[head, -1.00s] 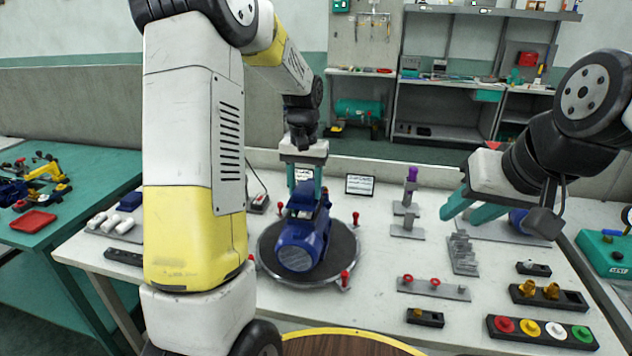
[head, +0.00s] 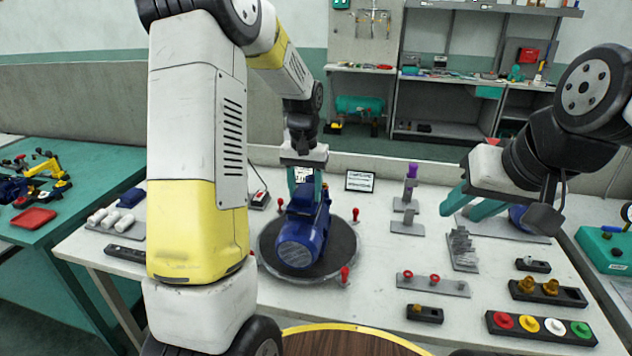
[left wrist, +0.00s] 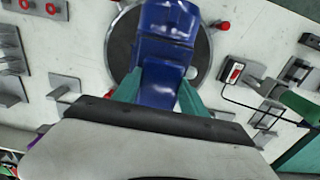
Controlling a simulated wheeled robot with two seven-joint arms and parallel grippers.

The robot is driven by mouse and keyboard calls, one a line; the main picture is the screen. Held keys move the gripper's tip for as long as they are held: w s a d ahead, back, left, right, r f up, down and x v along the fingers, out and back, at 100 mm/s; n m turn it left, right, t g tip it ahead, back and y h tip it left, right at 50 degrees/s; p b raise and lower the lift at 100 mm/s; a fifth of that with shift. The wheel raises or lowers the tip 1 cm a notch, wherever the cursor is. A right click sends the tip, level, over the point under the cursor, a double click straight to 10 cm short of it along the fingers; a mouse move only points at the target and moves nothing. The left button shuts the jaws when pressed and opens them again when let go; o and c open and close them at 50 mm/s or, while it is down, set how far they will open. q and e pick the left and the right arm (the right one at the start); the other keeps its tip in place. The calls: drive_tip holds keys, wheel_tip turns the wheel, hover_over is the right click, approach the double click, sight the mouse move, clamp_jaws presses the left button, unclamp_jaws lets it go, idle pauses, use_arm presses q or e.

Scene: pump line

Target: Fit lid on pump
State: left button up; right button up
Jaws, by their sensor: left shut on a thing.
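The blue pump (head: 299,246) sits on a round dark turntable (head: 340,258) on the white bench. It also shows in the left wrist view (left wrist: 168,22). My left gripper (head: 305,185) reaches down from above at the pump's rear upper end. Its teal fingers are shut on a blue part (left wrist: 157,92), one finger on each side. I cannot tell whether this part is a separate lid or where it meets the pump, as the gripper covers that end. My right gripper (head: 462,208) hangs over the right of the bench, fingers apart and empty.
Red-topped pegs (head: 345,274) ring the turntable. Grey fixtures (head: 462,250) and a strip of coloured buttons (head: 541,329) stand to the right. A blue object (head: 519,217) lies behind the right gripper. A small sign (head: 360,182) stands behind the turntable.

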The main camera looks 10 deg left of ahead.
use_arm(q)
drive_tip(key=shift+f, duration=0.1)
drive_tip(key=o, duration=1.5)
drive_tip(key=shift+r, duration=2.95)
wheel_tip(320, 180, up, 8)
drive_tip(key=shift+f, duration=0.1)
